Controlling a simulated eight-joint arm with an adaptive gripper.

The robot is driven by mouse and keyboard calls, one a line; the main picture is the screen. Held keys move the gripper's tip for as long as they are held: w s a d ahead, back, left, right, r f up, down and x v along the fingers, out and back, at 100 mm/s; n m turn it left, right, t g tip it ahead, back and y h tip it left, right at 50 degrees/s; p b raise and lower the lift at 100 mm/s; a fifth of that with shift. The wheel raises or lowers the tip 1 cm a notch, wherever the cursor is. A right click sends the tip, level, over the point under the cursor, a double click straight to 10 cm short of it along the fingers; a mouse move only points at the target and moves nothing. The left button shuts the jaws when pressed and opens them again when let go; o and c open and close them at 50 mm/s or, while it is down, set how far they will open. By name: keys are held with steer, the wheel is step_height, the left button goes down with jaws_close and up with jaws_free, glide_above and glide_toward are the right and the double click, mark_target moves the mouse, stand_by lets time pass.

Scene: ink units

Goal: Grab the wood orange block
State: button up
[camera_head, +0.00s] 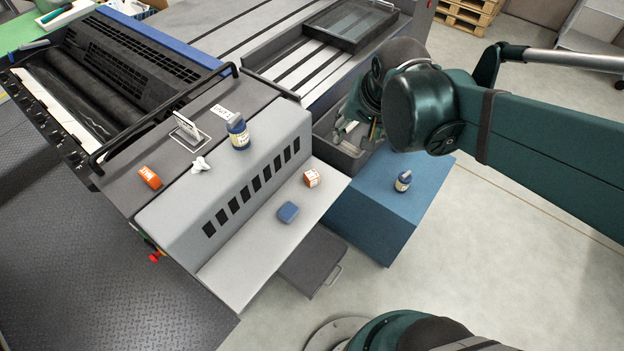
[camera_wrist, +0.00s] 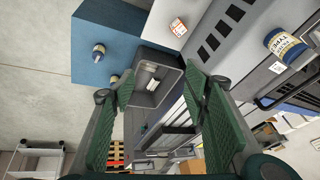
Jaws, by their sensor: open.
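A small orange-and-white block (camera_head: 311,178) sits on the light grey ledge of the machine. In the wrist view the block (camera_wrist: 178,27) is at the top, beyond the right finger. A second orange piece with white marks (camera_head: 149,177) lies on the machine's dark top at the left; I cannot tell its material. My gripper (camera_head: 350,132) is over the dark grey bin (camera_head: 345,160), back and right of the ledge block and apart from it. In the wrist view my gripper (camera_wrist: 157,80) is open, its green fingers spread with nothing held between them.
A blue block-like item (camera_head: 288,212) lies on the ledge near the orange-and-white block. A small bottle (camera_head: 403,181) stands on the blue box (camera_head: 375,215). A larger bottle (camera_head: 238,132) and white pieces (camera_head: 201,164) are on the machine top. A pale object (camera_wrist: 153,84) lies in the bin.

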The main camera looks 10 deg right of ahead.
steer(key=w+a+f+m+g+b, duration=0.2)
steer(key=w+a+f+m, duration=0.25)
steer(key=w+f, duration=0.5)
steer(key=m+g+b, duration=0.3)
steer(key=m, duration=0.1)
glide_above(312, 174)
step_height(312, 174, down, 16)
steer(key=shift+s+r, duration=0.15)
steer(key=shift+r, duration=0.05)
steer(key=shift+a+f, duration=0.1)
steer(key=shift+f, duration=0.4)
steer(key=shift+f, duration=1.3)
steer(key=shift+f, duration=0.15)
steer(key=shift+f+b, duration=0.55)
steer(key=shift+f, duration=1.9)
